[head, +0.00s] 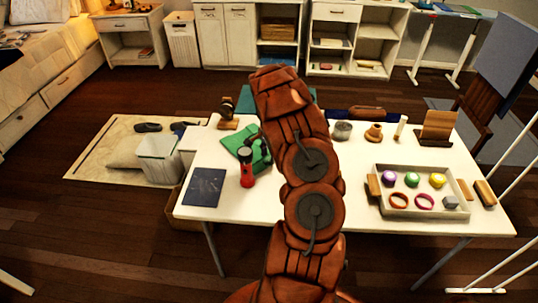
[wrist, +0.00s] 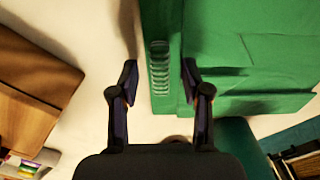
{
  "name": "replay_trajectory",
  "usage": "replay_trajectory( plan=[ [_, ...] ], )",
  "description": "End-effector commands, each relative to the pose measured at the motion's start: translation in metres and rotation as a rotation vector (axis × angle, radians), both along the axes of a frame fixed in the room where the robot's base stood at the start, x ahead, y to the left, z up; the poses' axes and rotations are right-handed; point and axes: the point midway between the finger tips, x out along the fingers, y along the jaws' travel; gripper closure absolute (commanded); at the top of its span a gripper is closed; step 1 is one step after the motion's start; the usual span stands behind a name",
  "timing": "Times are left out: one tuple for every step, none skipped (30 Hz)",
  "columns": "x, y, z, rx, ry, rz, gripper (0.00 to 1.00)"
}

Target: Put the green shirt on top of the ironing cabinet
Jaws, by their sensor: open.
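The green shirt (head: 236,136) lies folded on the white table, left of my arm in the head view. In the wrist view the green shirt (wrist: 240,55) fills the upper right, with a ribbed, shiny strip near its left edge. My gripper (wrist: 160,78) is open, its two fingers on either side of this edge strip. I cannot tell whether the fingers touch the cloth. In the head view my arm hides most of the gripper. White cabinets (head: 223,38) stand at the back wall; I cannot tell which piece is the ironing cabinet.
A red flashlight (head: 247,168) stands close in front of the shirt, with a dark blue book (head: 204,187) to its left. A tray (head: 418,212) of small objects is at the table's right. A white bin (head: 159,160) stands left of the table.

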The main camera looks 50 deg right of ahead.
Motion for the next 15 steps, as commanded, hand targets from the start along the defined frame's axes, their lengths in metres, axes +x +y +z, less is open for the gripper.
replay_trajectory(
  plan=[
    [0.0,0.0,0.001,0.0,0.0,0.0,0.53],
    [0.0,0.0,0.001,-0.001,-0.001,0.0,0.53],
    [0.001,0.0,0.003,-0.001,-0.001,0.001,0.53],
    [0.001,0.0,0.005,-0.002,-0.001,0.001,0.53],
    [0.001,0.0,0.007,-0.002,-0.001,0.001,0.53],
    [0.001,-0.001,0.011,-0.003,0.0,0.001,0.53],
    [0.001,-0.001,0.014,-0.002,-0.001,0.0,0.53],
    [0.001,0.0,0.018,-0.002,-0.002,0.0,0.53],
    [0.001,0.0,0.023,-0.001,-0.002,0.0,0.53],
    [0.001,0.0,0.027,-0.001,-0.002,0.0,0.53],
    [0.002,-0.001,0.032,-0.002,-0.003,0.001,0.53],
    [0.002,-0.001,0.039,-0.005,-0.003,0.001,0.53],
    [0.002,-0.001,0.045,-0.004,-0.004,0.001,0.53],
    [0.002,-0.001,0.051,-0.004,-0.004,0.001,0.53],
    [0.002,-0.001,0.06,-0.004,-0.004,0.001,0.53]
  ],
)
